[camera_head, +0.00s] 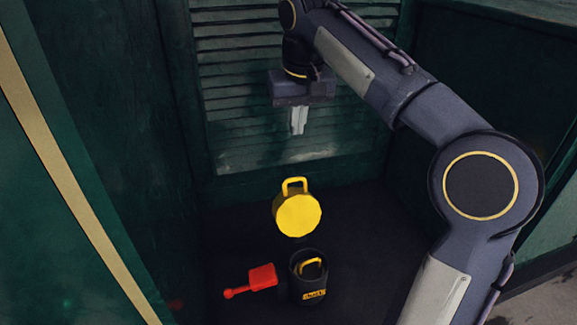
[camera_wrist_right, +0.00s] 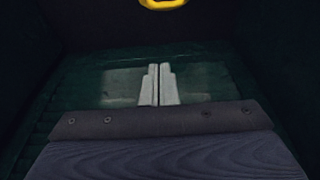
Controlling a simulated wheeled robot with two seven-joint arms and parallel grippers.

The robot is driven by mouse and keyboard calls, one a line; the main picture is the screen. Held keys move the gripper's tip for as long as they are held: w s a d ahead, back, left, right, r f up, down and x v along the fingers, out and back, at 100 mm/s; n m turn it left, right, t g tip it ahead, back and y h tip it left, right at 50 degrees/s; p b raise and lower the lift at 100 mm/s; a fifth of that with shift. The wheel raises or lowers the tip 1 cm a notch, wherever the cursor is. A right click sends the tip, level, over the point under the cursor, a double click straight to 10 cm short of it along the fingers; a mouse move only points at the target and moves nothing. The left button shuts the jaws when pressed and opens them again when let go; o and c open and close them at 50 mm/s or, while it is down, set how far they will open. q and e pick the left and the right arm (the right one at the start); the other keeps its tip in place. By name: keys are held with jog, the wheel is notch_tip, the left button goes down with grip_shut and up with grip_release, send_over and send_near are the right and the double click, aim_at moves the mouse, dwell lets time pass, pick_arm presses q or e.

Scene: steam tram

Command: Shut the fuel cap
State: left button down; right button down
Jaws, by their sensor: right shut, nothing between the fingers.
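The yellow round fuel cap (camera_head: 297,215) stands raised, its round face toward the head camera and its loop handle on top. It shows just behind a black cylinder (camera_head: 308,285), which has a yellow label and a yellow loop inside its opening. I cannot tell how the cap joins the cylinder. My right gripper (camera_head: 298,132) is shut and empty, pointing down above and behind the cap, apart from it. The right wrist view shows its closed fingers (camera_wrist_right: 157,85) and part of a yellow loop (camera_wrist_right: 162,4) at the top edge. My left gripper is not in view.
A red scoop-like thing (camera_head: 253,280) lies left of the black cylinder. Dark green walls enclose the space, with a slatted panel (camera_head: 255,85) behind my right gripper. The dark floor (camera_head: 355,215) right of the cap looks clear.

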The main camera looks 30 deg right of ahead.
jog(key=b, duration=0.1)
send_over(299, 189)
jog(key=w+d, duration=0.1)
jog(key=w, duration=0.3)
jog(key=s+f+x, duration=0.1)
jog(key=s+x, duration=0.1)
jog(key=x, duration=0.8)
jog(key=s, duration=0.1)
jog(key=s+r, duration=0.1)
jog(key=s+a, duration=0.1)
jog(key=shift+s+a+r, duration=0.1)
jog(key=shift+s+r, duration=0.15)
jog(key=shift+r, duration=0.05)
jog(key=shift+s, duration=0.25)
jog(key=shift+s+a, duration=0.1)
